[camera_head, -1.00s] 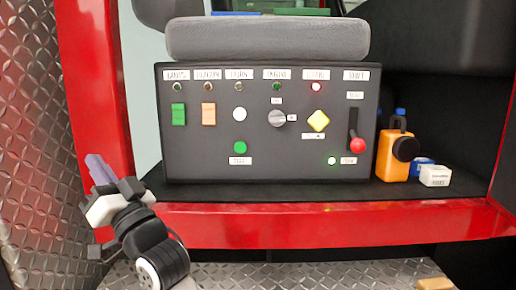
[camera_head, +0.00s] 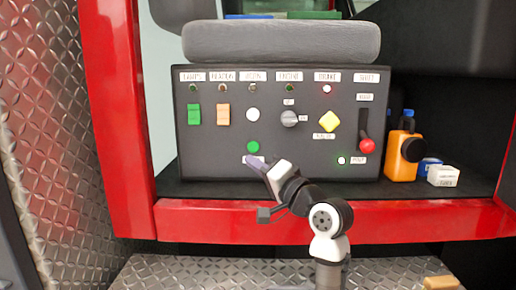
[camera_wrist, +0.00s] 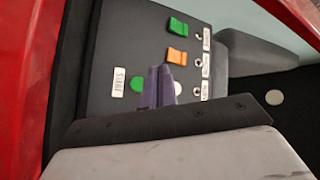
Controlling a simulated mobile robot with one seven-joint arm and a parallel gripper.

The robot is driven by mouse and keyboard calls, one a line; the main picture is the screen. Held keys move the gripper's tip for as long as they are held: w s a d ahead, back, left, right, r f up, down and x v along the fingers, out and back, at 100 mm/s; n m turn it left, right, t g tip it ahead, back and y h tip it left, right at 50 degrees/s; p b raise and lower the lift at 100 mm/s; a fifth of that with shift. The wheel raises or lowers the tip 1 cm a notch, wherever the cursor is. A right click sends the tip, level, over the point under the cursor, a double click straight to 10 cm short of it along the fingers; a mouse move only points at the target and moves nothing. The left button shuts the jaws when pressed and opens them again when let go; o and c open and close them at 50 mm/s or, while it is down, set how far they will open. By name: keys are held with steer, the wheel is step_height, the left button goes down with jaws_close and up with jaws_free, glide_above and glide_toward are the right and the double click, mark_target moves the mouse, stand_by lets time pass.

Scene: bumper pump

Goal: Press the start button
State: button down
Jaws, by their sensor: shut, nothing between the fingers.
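The start button is a round green button (camera_head: 253,147) low on the left half of the black control panel (camera_head: 300,155). A white label is below it, partly hidden by my gripper in the head view. In the wrist view the green button (camera_wrist: 137,84) shows beside its START label (camera_wrist: 119,82). My gripper (camera_head: 252,161) is shut and empty, its purple fingertips just below the button in the head view. In the wrist view the fingers (camera_wrist: 160,85) lie beside the green button, over the panel. I cannot tell whether they touch the panel.
The panel also holds a green rocker (camera_head: 194,114), an orange rocker (camera_head: 223,115), a white button (camera_head: 252,114), a grey knob (camera_head: 289,118), a yellow button (camera_head: 330,120) and a red-knobbed lever (camera_head: 366,145). An orange bottle (camera_head: 402,160) stands at right. A red beam (camera_head: 400,222) runs below.

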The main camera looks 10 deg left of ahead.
steer(key=shift+w, duration=0.1)
glide_toward(248, 145)
steer(key=shift+s+a+p+x, duration=0.1)
steer(key=shift+s+x, duration=0.05)
steer(key=shift+x, duration=0.7)
steer(key=shift+s+a+p+x, duration=0.1)
steer(key=shift+s+p+x, duration=0.05)
steer(key=shift+x, duration=0.7)
steer(key=shift+s+a+p+x, duration=0.1)
steer(key=shift+s+x, duration=0.05)
steer(key=shift+x, duration=0.7)
steer(key=shift+r, duration=0.1)
steer(key=shift+w, duration=0.4)
steer(key=shift+w+a, duration=0.15)
steer(key=shift+w, duration=0.25)
stand_by(0.6)
steer(key=shift+s, duration=0.8)
steer(key=shift+s, duration=0.1)
